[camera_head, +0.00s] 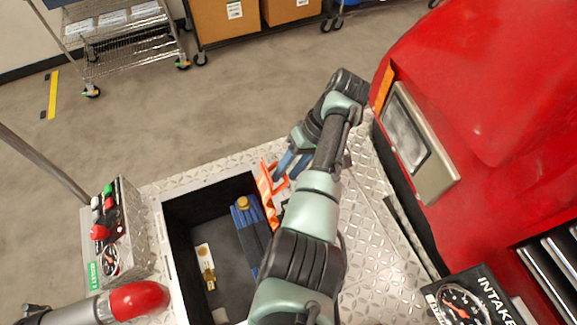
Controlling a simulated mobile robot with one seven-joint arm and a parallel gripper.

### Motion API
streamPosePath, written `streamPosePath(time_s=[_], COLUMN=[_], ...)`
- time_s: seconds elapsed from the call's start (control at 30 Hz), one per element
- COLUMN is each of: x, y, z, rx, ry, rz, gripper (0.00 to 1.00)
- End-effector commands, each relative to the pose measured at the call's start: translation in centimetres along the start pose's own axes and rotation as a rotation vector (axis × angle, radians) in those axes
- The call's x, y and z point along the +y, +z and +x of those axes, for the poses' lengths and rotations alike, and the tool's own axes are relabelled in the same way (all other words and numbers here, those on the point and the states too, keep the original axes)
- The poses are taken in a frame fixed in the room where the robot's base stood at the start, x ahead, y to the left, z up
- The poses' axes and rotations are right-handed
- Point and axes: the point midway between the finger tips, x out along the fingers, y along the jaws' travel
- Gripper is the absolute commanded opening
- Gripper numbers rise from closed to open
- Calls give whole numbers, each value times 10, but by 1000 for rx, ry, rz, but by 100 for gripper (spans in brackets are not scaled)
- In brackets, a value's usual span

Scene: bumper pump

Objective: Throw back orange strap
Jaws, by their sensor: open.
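The orange strap (267,197) lies along the right rim of the dark open compartment, partly hidden behind my arm. My gripper (284,168) is at the strap's upper end, with its blue fingers pointing down and left toward it. The fingers are open. Whether they touch the strap or are only above it cannot be told from this view.
The compartment (180,230) holds a blue item with a brass cap (243,203) and a brass fitting (208,275). A control box (116,235) with buttons stands left. A red vehicle (490,100) fills the right side. A wire cart (125,45) stands on the floor behind.

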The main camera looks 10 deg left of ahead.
Motion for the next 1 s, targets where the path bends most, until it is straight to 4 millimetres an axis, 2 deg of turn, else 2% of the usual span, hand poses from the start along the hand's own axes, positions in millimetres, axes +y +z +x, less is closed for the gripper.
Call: streamPosePath(time_s=[0.27, 0.37, 0.5, 0.7, 0.83, 1.0], x=[1, 2, -2, -2, -1, 0], y=[-2, -2, -1, -1, -1, -1], z=[-12, -27, -66, -107, -122, -130], rx=[8, 9, 6, 3, 2, 0], ry=[2, 2, 1, 0, 0, -1], rz=[0, 1, 2, 2, 1, 0], gripper=[44, 44, 44, 44, 44, 44])
